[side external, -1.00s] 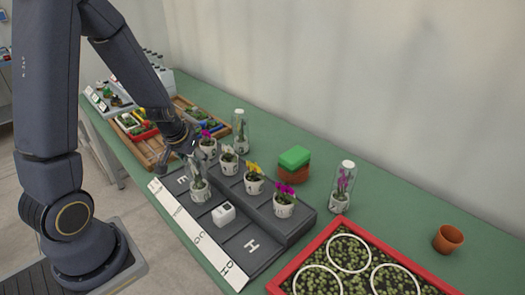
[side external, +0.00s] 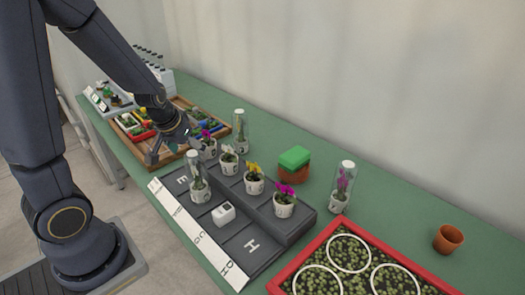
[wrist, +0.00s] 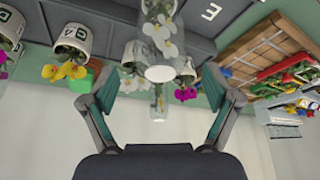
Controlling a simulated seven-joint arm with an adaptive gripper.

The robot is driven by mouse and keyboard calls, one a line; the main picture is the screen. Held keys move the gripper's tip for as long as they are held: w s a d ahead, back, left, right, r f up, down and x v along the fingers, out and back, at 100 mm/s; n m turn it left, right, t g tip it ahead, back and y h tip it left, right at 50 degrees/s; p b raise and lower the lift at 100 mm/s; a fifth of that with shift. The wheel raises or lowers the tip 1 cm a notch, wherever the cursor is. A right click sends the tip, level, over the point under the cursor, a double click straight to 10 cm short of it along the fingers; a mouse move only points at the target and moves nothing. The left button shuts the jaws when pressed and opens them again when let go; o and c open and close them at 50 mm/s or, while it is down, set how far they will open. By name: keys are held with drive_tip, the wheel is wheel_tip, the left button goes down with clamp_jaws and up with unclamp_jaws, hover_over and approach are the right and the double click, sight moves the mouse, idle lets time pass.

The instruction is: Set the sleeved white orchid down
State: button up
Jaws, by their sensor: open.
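The sleeved white orchid (side external: 198,180) stands upright in a white pot on the lower step of the dark grey stepped stand (side external: 277,231), near the letter E. A clear sleeve rises around its flowers. In the wrist view, which looks upside down, the sleeved orchid (wrist: 163,38) shows at top centre, beyond my fingertips. My gripper (side external: 172,147) is open and empty, up and to the left of the orchid, apart from it. In the wrist view my gripper (wrist: 158,100) has its fingers spread wide with nothing held between them.
Unsleeved orchids, including a yellow one (side external: 254,181) and a magenta one (side external: 285,198), stand on the upper step. A white box (side external: 223,213) sits on the lower step. Other sleeved orchids stand behind (side external: 240,133) and right (side external: 342,187). A wooden tray (side external: 225,128) lies beyond my gripper.

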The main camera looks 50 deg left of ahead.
drive_tip(key=s+d+r+m+h, duration=0.1)
drive_tip(key=s+d+r+m, duration=0.1)
drive_tip(key=s+d+r, duration=0.3)
drive_tip(key=s+d+r+m+t+h, duration=0.1)
drive_tip(key=s+d+r+m, duration=0.2)
drive_tip(key=d+r, duration=0.6)
drive_tip(key=shift+s+r+t, duration=0.3)
drive_tip(key=shift+s+r, duration=0.55)
drive_tip(key=shift+s, duration=0.2)
drive_tip(key=shift+d, duration=0.1)
